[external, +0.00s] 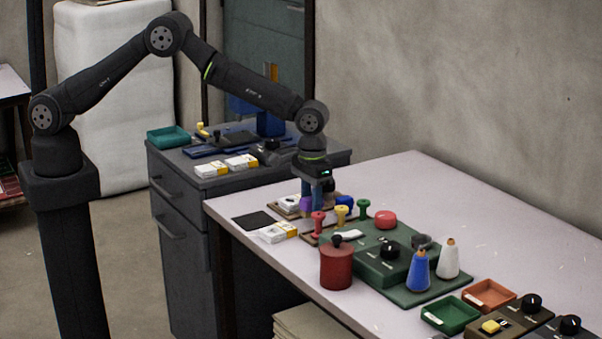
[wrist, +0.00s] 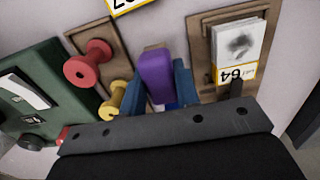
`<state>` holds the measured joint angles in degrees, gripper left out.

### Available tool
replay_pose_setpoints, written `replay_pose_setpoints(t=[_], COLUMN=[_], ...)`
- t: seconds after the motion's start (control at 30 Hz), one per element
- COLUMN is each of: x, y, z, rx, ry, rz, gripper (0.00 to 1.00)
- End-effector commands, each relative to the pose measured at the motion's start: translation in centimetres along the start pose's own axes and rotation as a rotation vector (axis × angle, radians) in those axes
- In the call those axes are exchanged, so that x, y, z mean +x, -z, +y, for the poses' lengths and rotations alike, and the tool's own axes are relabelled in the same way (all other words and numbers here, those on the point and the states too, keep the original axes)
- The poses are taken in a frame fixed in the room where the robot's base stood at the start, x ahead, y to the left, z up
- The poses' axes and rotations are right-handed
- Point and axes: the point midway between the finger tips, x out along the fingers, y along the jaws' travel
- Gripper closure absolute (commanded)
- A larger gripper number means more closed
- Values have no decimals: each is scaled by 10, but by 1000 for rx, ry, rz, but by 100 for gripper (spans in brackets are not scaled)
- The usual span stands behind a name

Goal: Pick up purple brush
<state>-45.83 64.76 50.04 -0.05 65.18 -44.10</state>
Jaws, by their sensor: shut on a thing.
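The purple brush (wrist: 157,76) sits between the two blue fingers of my gripper (wrist: 160,88) in the wrist view. In the external view, my gripper (external: 313,199) points down at the far left part of the white table, with the purple brush (external: 306,204) low between its fingers. My gripper is shut on the brush. The fingers hide part of it, and I cannot tell whether it touches the table.
Red (external: 318,222), yellow (external: 341,214) and green (external: 363,209) spools stand close by on a brown board. A wooden tray with a white card pack (wrist: 238,48) lies beside my gripper. A dark red pot (external: 337,267) and a green panel box (external: 382,265) stand nearer the camera.

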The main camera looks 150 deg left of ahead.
Motion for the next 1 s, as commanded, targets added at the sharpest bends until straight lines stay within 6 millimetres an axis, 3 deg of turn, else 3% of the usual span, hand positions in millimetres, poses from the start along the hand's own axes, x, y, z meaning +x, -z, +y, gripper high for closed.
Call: replay_pose_setpoints(t=[0.07, 0.4, 0.53, 0.73, 1.0], x=[-18, -62, -74, -84, -85], y=[1, -75, -96, -111, -114], z=[1, 19, 24, 28, 28], rx=[0, 3, 2, 0, -1], ry=[-3, 0, 0, 1, 1], rz=[4, 1, 1, 0, 0], gripper=[94, 94, 94, 94, 94])
